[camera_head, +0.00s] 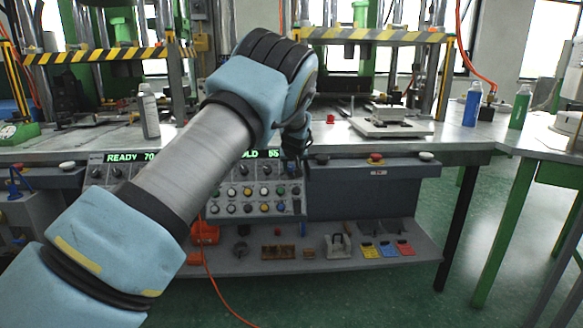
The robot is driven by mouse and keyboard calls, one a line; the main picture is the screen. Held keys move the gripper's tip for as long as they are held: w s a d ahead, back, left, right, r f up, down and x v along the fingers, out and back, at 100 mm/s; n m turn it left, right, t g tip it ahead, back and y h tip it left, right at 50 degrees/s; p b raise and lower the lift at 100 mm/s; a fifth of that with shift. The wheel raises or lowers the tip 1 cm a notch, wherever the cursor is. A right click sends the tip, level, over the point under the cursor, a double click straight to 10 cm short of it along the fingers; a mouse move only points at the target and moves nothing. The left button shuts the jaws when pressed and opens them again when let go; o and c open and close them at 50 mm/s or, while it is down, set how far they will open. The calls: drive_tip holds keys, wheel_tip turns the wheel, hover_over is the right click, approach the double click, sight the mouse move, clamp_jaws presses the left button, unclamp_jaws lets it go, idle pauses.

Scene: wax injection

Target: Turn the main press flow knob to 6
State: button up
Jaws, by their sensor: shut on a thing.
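The press control panel (235,206) is on the front of the workbench, with rows of dark knobs and coloured buttons. My gripper (293,162) reaches down over the bench edge to the panel's upper right part. It is shut on a dark knob there, mostly hidden by the gripper. The panel labels and the knob's pointer are too small or covered to read, so I cannot tell its setting. A green display reads "READY 70" (130,157) at left and ends in "OLD 55" (262,154) at right; my arm hides the middle.
Red and white buttons (375,159) line the bench front on the right. A grey bottle (149,112) and a metal plate fixture (392,127) stand on the bench. A lower shelf (425,240) holds small parts and coloured cards. An orange hose (204,270) hangs below.

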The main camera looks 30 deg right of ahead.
drive_tip(key=shift+m, duration=0.3)
clamp_jaws()
drive_tip(key=m, duration=1.1)
drive_tip(key=shift+s+t+y, duration=0.1)
drive_tip(key=shift+t+y, duration=0.2)
drive_tip(key=shift+t, duration=0.1)
drive_tip(key=m, duration=0.5)
drive_tip(key=shift+d, duration=0.1)
drive_tip(key=m, duration=0.6)
drive_tip(key=shift+f+t+p, duration=0.1)
drive_tip(key=shift+t+p, duration=0.2)
drive_tip(key=shift+t, duration=0.1)
drive_tip(key=o, duration=1)
unclamp_jaws()
drive_tip(key=shift+o, duration=0.2)
